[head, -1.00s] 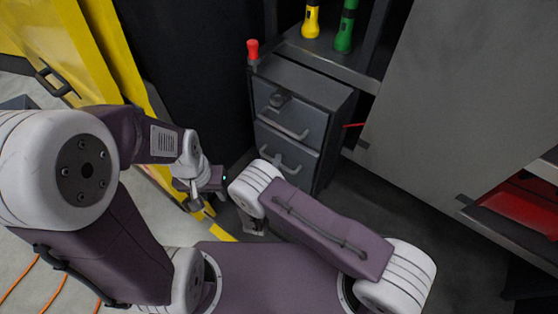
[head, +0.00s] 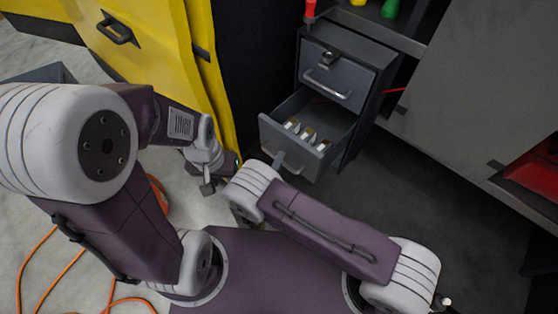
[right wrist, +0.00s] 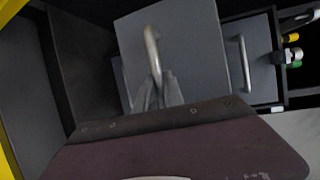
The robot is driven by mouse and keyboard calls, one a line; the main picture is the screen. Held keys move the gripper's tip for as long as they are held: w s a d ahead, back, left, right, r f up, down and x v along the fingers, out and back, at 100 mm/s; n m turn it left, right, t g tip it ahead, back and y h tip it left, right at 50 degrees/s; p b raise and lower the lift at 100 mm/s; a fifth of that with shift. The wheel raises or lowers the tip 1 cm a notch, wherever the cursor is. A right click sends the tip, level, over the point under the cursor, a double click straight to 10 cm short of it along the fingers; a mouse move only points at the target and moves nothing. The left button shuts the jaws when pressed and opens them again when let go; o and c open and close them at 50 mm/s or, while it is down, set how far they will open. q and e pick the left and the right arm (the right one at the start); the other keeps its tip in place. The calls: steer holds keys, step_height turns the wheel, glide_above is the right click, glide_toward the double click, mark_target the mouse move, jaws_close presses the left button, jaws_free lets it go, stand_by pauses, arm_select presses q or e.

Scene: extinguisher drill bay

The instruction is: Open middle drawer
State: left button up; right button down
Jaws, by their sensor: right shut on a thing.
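The grey cabinet's middle drawer (head: 318,150) is pulled well out below the shut top drawer (head: 335,78). Several small white-and-brown items (head: 306,133) lie in it. In the right wrist view, the pale bar handle (right wrist: 152,50) stands on the grey drawer front (right wrist: 190,60). My right gripper (right wrist: 155,88) is shut on this handle; in the head view my right arm partly hides the grip. My left gripper (head: 208,187) hangs left of the drawer, away from it, and its jaws are too small to read.
A yellow cabinet (head: 150,50) stands at the left. A red-topped object (head: 310,9) and yellow and green torches (head: 390,9) are at the top. A grey panel (head: 480,70) is at right. Orange cable (head: 62,270) lies on the floor at lower left.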

arm_select(q)
steer(key=shift+s+a, duration=0.2)
steer(key=shift+s, duration=0.1)
arm_select(e)
steer(key=shift+s+a, duration=0.25)
steer(key=shift+s, duration=0.05)
steer(key=c, duration=1.5)
jaws_free()
steer(key=shift+o, duration=0.2)
